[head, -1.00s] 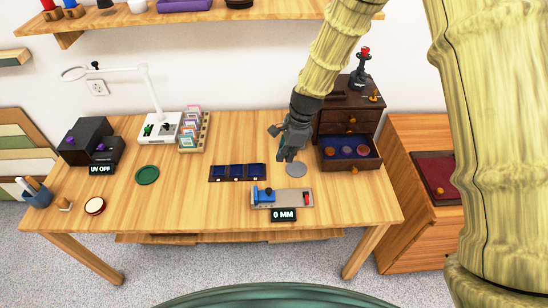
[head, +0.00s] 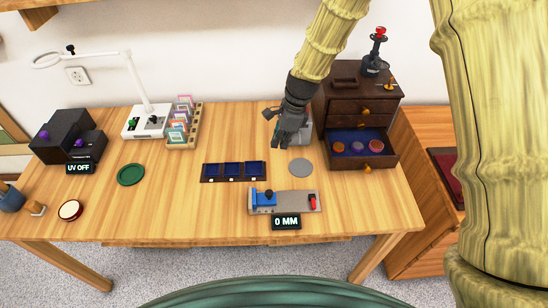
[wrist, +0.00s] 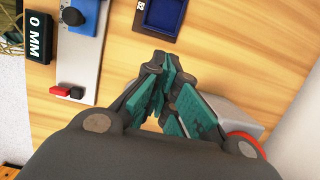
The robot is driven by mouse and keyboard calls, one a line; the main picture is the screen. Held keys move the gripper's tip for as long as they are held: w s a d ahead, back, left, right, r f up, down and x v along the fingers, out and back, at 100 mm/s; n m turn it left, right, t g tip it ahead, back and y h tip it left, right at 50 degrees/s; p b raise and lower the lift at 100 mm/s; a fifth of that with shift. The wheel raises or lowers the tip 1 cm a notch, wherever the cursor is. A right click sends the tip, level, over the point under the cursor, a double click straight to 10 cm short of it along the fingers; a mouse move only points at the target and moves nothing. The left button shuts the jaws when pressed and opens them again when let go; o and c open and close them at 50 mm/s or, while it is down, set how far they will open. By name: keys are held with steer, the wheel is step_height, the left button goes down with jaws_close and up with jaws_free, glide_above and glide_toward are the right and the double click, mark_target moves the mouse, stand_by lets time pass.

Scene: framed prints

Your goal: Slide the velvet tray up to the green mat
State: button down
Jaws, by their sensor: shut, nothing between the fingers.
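The velvet tray (head: 233,180) is a dark, low tray with three blue compartments in a row. It lies flat near the middle of the table, and one end of it shows at the top of the wrist view (wrist: 141,22). The round green mat (head: 131,174) lies on the table to the left of the tray, with bare wood between them. My gripper (head: 283,145) is above the table, beyond and to the right of the tray, not touching it. In the wrist view its teal-padded fingers (wrist: 164,66) are shut with nothing between them.
A grey gauge with a blue block (head: 285,202) lies in front of the tray. A grey disc (head: 301,167) and a dark cabinet (head: 358,110) with an open drawer stand right. A card rack (head: 184,128) and white lamp base (head: 147,120) stand behind.

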mark_target(270, 167)
steer(key=shift+p+x, duration=1.2)
steer(key=shift+x, duration=3.7)
steer(key=shift+d, duration=0.1)
